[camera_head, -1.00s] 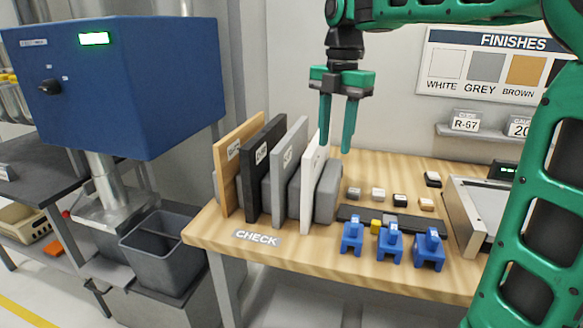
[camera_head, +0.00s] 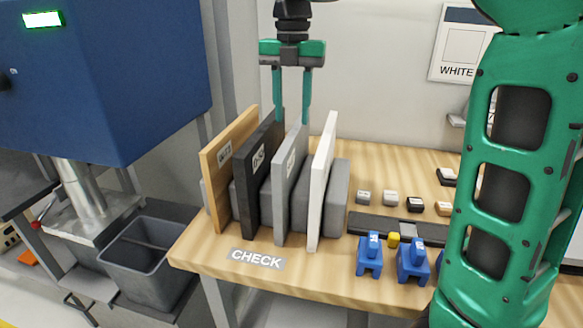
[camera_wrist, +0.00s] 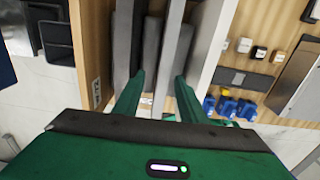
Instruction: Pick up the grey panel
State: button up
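The grey panel (camera_head: 288,190) stands upright in a rack on the wooden bench, between a black panel (camera_head: 262,175) and a white panel (camera_head: 321,180). A label is on its front side. My gripper (camera_head: 291,121) points down at the top edge of the grey panel, fingers apart. In the wrist view the grey panel (camera_wrist: 168,62) runs between the two open fingers of my gripper (camera_wrist: 158,92). I cannot tell whether either finger touches it.
A brown panel (camera_head: 230,165) stands left of the black one. Grey blocks (camera_head: 338,190) separate the panels. Blue clamps (camera_head: 369,257) and small sample blocks lie to the right. A CHECK label (camera_head: 257,259) is at the front edge. A grey bin (camera_head: 150,262) stands at left.

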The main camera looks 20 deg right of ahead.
aim_at(295, 128)
jog(key=f, duration=0.4)
jog(key=shift+d, duration=0.4)
jog(key=shift+s+a+f, duration=0.15)
jog(key=shift+s+f, duration=0.05)
jog(key=shift+f, duration=1.2)
jog(key=shift+s+a+f, duration=0.1)
jog(key=shift+s+f, duration=0.1)
jog(key=shift+f, duration=1.15)
jog(key=c, duration=0.9)
grip_shut()
jog(key=shift+r, duration=0.1)
